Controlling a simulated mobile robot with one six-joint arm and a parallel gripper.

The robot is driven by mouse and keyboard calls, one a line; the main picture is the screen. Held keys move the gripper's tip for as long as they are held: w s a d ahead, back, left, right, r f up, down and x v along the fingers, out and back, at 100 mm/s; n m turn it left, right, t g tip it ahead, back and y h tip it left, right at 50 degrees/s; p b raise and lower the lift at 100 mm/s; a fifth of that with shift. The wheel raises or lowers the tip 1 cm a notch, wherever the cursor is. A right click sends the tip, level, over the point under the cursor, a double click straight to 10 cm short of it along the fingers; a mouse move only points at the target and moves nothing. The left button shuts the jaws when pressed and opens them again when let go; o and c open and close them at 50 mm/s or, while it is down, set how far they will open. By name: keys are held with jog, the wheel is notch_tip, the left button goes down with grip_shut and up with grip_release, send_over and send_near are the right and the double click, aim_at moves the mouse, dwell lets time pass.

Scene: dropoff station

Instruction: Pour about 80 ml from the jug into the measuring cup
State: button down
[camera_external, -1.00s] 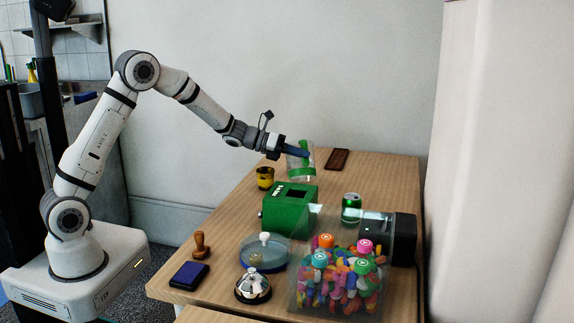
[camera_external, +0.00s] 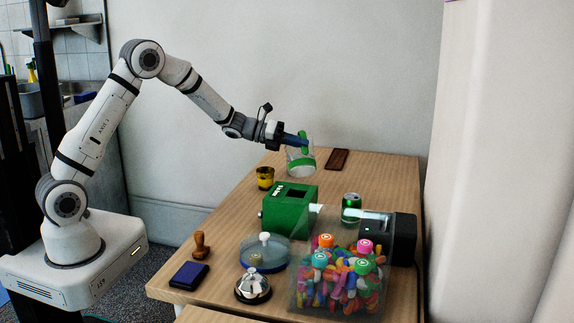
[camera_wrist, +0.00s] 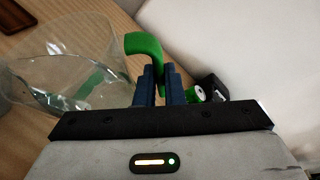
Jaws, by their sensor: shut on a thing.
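The clear jug (camera_external: 298,158) with a green band and green handle is at the far end of the table. My gripper (camera_external: 303,140) is shut on its handle. In the wrist view the dark blue fingers of my gripper (camera_wrist: 158,85) clasp the green handle, and the transparent jug body (camera_wrist: 50,75) extends to the left. I cannot tell how much liquid is in it. A small yellow cup-like thing with a dark band (camera_external: 265,178) stands left of the jug. I cannot clearly make out a measuring cup.
A green slotted box (camera_external: 290,208), a green can (camera_external: 351,208) and a dark device (camera_external: 402,238) stand mid-table. Nearer are a clear bin of colourful pieces (camera_external: 340,280), a lidded glass dish (camera_external: 263,255), a bell (camera_external: 253,287), a stamp (camera_external: 201,246) and a blue pad (camera_external: 189,275). A brown slab (camera_external: 337,159) lies behind.

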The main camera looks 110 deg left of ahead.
aim_at(300, 161)
jog(key=shift+s+a+r+n+t+p, duration=0.15)
jog(key=shift+a+r+n+t+p, duration=0.2)
jog(key=shift+r+p, duration=0.4)
jog(key=shift+s+a+n+p, duration=0.35)
jog(key=shift+a+n+p, duration=0.1)
jog(key=shift+a+n, duration=0.3)
dwell(2.8)
jog(key=d+f+m+b, duration=0.1)
jog(key=b, duration=0.1)
jog(key=w+d+f+m+g+b, duration=0.1)
jog(key=f+b, duration=0.1)
jog(key=f+m+b, duration=0.1)
jog(key=b, duration=0.1)
jog(key=shift+w+d+f+y, duration=0.2)
jog(key=shift+d+y, duration=0.1)
jog(key=shift+d, duration=0.1)
jog(key=shift+d+r+m, duration=0.1)
jog(key=shift+r+m, duration=0.1)
jog(key=shift+m, duration=0.1)
jog(key=shift+d+f+g+b, duration=0.15)
jog(key=shift+f+g+b, duration=0.15)
jog(key=shift+b, duration=0.35)
jog(key=shift+w+d+m, duration=0.15)
jog(key=shift+m, duration=0.15)
dwell(0.4)
